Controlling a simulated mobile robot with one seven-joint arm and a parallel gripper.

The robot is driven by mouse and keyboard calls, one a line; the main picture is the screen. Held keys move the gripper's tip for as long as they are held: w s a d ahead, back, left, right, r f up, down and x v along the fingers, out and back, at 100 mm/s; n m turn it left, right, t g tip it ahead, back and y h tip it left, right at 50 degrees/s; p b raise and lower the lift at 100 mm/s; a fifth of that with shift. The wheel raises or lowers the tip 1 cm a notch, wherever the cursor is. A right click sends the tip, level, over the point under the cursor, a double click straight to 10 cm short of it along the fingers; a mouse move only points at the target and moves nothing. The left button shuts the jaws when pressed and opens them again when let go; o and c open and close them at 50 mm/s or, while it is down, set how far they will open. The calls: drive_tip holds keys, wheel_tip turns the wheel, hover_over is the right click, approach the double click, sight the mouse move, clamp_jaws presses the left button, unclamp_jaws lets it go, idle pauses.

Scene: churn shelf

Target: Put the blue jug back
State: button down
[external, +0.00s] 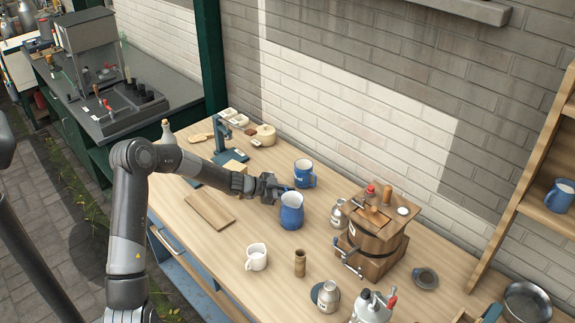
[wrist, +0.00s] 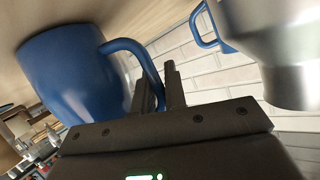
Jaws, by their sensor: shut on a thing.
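The blue jug (external: 291,212) is upright at the middle of the wooden workbench (external: 225,247). My gripper (external: 281,188) reaches it from the left and is shut on its handle. In the wrist view the blue jug (wrist: 68,75) fills the upper left, and its looped handle passes between the fingers of my gripper (wrist: 158,82). I cannot tell whether the jug's base touches the bench. A second, smaller blue mug (external: 304,174) stands just behind it. Another blue mug (external: 559,196) sits on the wooden shelf at the right.
A white mug (external: 257,258) and a wooden cup (external: 300,263) stand in front. The wooden churn (external: 372,240) and a metal can (external: 338,215) are to the right. A blue-green stand (external: 226,145) is behind left. A flat board (external: 210,211) lies left. Bench between jug and white mug is clear.

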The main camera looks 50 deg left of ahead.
drive_tip(key=c, duration=1.5)
unclamp_jaws()
drive_tip(key=shift+s, duration=0.1)
drive_tip(key=v, duration=1.2)
drive_tip(key=s+d+r+n+g+y, duration=0.1)
drive_tip(key=s+d+r+n+y, duration=0.3)
drive_tip(key=r, duration=0.3)
drive_tip(key=s+d+r+n+y, duration=0.1)
drive_tip(key=s+d+r+y, duration=0.1)
drive_tip(key=s+r+y, duration=0.4)
drive_tip(key=s+d+n+g+h, duration=0.1)
drive_tip(key=s+d, duration=0.3)
drive_tip(key=s, duration=0.4)
drive_tip(key=s+d+n+g+h, duration=0.1)
drive_tip(key=s+d, duration=0.3)
drive_tip(key=s, duration=0.4)
drive_tip(key=s+d+n+g+h, duration=0.1)
drive_tip(key=s+d+g, duration=0.2)
drive_tip(key=s, duration=0.5)
drive_tip(key=shift+d+n, duration=0.3)
drive_tip(key=shift+d, duration=0.55)
